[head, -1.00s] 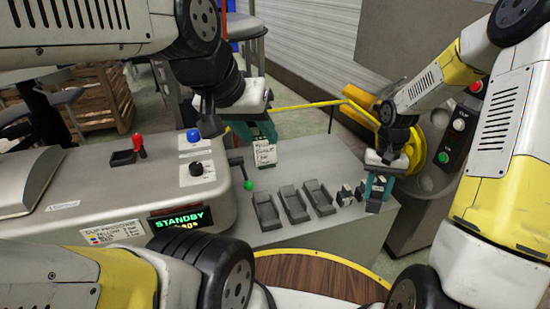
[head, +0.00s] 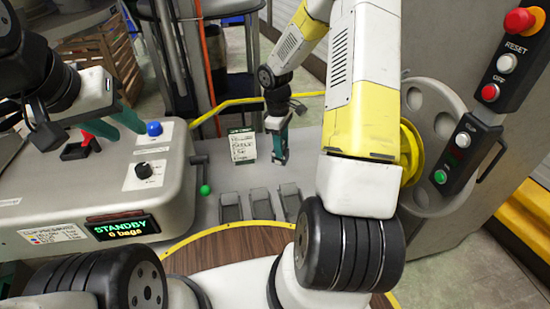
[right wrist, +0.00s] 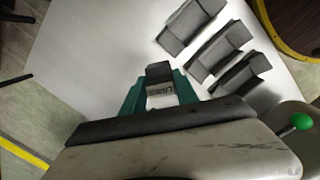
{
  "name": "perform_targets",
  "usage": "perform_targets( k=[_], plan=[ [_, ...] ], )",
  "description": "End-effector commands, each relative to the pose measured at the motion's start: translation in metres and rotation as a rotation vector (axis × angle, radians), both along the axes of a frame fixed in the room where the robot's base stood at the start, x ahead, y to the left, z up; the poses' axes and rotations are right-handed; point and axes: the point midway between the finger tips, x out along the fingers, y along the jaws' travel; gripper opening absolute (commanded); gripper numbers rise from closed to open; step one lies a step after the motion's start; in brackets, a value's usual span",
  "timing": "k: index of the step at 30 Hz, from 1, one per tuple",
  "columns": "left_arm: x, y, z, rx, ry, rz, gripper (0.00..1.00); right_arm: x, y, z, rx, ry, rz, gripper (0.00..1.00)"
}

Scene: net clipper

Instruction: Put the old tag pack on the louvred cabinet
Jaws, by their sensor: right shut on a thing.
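My right gripper (head: 278,150) is upright over the far part of the pale worktop (head: 215,165). In the right wrist view its green fingers (right wrist: 160,95) are shut on a small dark-topped pack (right wrist: 160,75) with a grey label, which looks like the old tag pack. In the head view the pack is too small to make out. My left gripper (head: 117,124) is open and empty above the grey machine, near its red lever (head: 76,150). I cannot pick out a louvred cabinet with certainty.
A written card (head: 242,146) stands on the worktop left of my right gripper. Three dark trays (head: 262,205) line the front of the worktop. A green-knobbed lever (head: 205,190) sticks up beside the machine. A yellow rail (head: 235,103) and a control panel (head: 470,140) stand behind and right.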

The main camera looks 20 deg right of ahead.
Motion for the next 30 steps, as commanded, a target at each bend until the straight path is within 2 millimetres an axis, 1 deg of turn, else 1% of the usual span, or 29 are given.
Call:
perform_targets(
  k=[1, 3, 6, 9, 11, 14, 21, 28, 30],
  plan=[
    [0.0, 0.0, 0.0, 0.0, 0.0, 0.0, 0.36, 0.003, -0.006, -0.002, -0.002, 0.001, 0.099, 0.0],
    [0.0, 0.0, 0.0, 0.0, 0.0, 0.0, 0.36, 0.007, -0.014, -0.004, -0.007, 0.003, 0.238, 0.0],
    [0.0, 0.0, 0.0, 0.0, 0.0, 0.0, 0.36, 0.012, -0.023, -0.006, -0.015, 0.006, 0.4, 0.0],
    [0.0, 0.0, 0.0, 0.0, 0.0, 0.0, 0.36, 0.015, -0.029, -0.008, -0.02, 0.01, 0.511, 0.0],
    [0.0, 0.0, 0.0, 0.0, 0.0, 0.0, 0.36, 0.016, -0.031, -0.008, -0.022, 0.012, 0.555, 0.0],
    [0.0, 0.0, 0.0, 0.0, 0.0, 0.0, 0.36, 0.017, -0.032, -0.016, -0.024, 0.015, 0.593, 0.0],
    [0.0, 0.0, 0.0, 0.0, 0.0, 0.0, 0.36, 0.017, -0.032, -0.059, -0.024, 0.015, 0.602, 0.0],
    [0.0, 0.0, 0.0, 0.0, 0.0, 0.0, 0.36, 0.017, -0.032, -0.078, -0.024, 0.014, 0.599, 0.0],
    [0.0, 0.0, 0.0, 0.0, 0.0, 0.0, 0.36, 0.016, -0.032, -0.087, -0.025, 0.016, 0.598, 0.0]
  ],
)
